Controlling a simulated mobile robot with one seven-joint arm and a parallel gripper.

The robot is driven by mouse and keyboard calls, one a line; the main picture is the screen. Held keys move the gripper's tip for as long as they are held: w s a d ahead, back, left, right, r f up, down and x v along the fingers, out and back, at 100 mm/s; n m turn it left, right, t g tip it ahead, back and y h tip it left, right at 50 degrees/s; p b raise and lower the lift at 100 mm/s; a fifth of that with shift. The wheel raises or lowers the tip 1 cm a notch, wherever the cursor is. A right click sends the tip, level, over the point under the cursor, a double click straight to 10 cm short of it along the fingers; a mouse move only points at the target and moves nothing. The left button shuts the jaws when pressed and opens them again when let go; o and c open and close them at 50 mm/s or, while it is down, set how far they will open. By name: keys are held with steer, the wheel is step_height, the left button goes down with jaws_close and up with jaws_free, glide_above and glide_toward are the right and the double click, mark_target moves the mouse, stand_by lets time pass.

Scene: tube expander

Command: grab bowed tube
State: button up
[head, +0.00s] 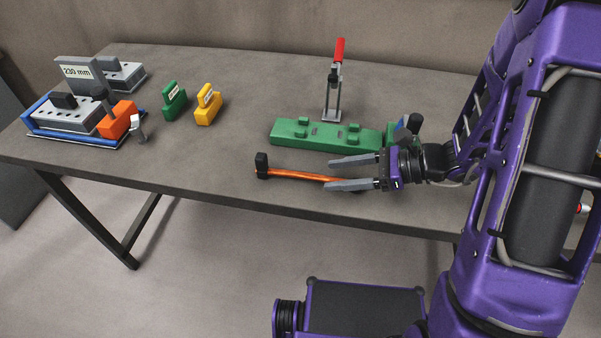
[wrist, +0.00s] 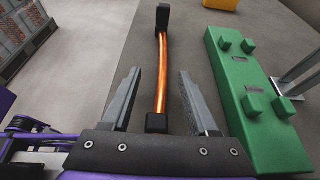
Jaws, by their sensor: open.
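The bowed tube (head: 298,175) is a thin orange-copper rod with black end blocks, lying on the grey table near its front edge. In the wrist view the tube (wrist: 162,75) runs away from me, slightly curved, with one black block near and one far. My gripper (head: 327,174) is open at the tube's right end, fingers pointing left. In the wrist view my gripper (wrist: 157,75) has one finger on each side of the tube's near part, with gaps on both sides.
A green fixture (head: 325,134) with pegs lies just behind the tube, with a red-handled toggle clamp (head: 337,80) behind it. Green (head: 174,100) and yellow (head: 208,104) blocks and a "230 mm" station (head: 75,112) stand left. The table (head: 200,165) is clear between.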

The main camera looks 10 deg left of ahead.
mark_target(320, 177)
steer(key=x, duration=0.4)
steer(key=shift+d+f, duration=0.1)
jaws_close()
